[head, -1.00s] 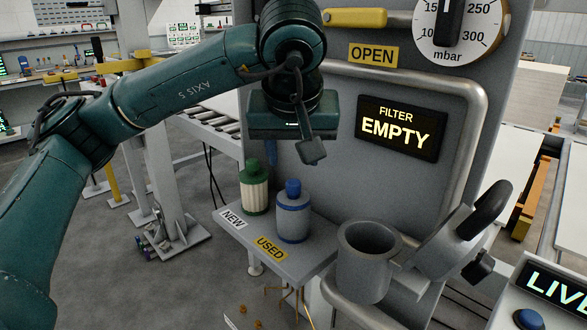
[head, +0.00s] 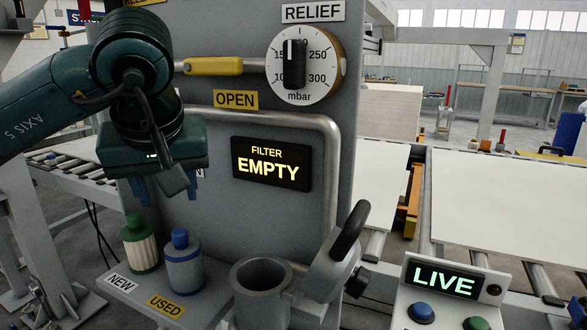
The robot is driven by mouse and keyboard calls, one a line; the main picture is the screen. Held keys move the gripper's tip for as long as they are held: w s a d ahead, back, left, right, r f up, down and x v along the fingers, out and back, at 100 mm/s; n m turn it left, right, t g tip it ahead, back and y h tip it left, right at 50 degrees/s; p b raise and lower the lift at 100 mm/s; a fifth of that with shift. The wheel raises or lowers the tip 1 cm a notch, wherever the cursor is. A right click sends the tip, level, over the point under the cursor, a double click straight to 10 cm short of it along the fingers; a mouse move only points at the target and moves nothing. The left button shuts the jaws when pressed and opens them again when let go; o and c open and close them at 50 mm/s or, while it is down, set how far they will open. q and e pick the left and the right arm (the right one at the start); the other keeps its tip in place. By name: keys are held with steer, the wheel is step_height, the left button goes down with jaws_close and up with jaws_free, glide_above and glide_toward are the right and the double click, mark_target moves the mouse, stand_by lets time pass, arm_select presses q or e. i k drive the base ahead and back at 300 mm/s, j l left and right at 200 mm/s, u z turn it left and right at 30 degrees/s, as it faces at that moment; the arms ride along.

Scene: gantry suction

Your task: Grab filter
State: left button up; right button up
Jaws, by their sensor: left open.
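The white ribbed filter with a green cap (head: 141,246) stands upright on the shelf by the NEW label (head: 119,283). The blue-grey filter with a blue cap (head: 184,265) stands beside it, by the USED label (head: 166,306). My left gripper (head: 166,192) hangs above the two filters with its blue fingertips pointing down, open and apart from both caps. The grey filter housing (head: 262,297) stands to the right; the display (head: 271,165) reads FILTER EMPTY. Its lid (head: 335,262) with a black handle is tilted open beside it. My right gripper is out of view.
A yellow-handled lever (head: 214,66) by the OPEN label and a RELIEF dial (head: 300,65) are on the grey panel above. Conveyors flank the panel.

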mark_target(138, 237)
steer(key=k+l, duration=0.3)
steer(key=k, duration=0.15)
steer(key=k+l, duration=0.35)
steer(key=k, duration=0.05)
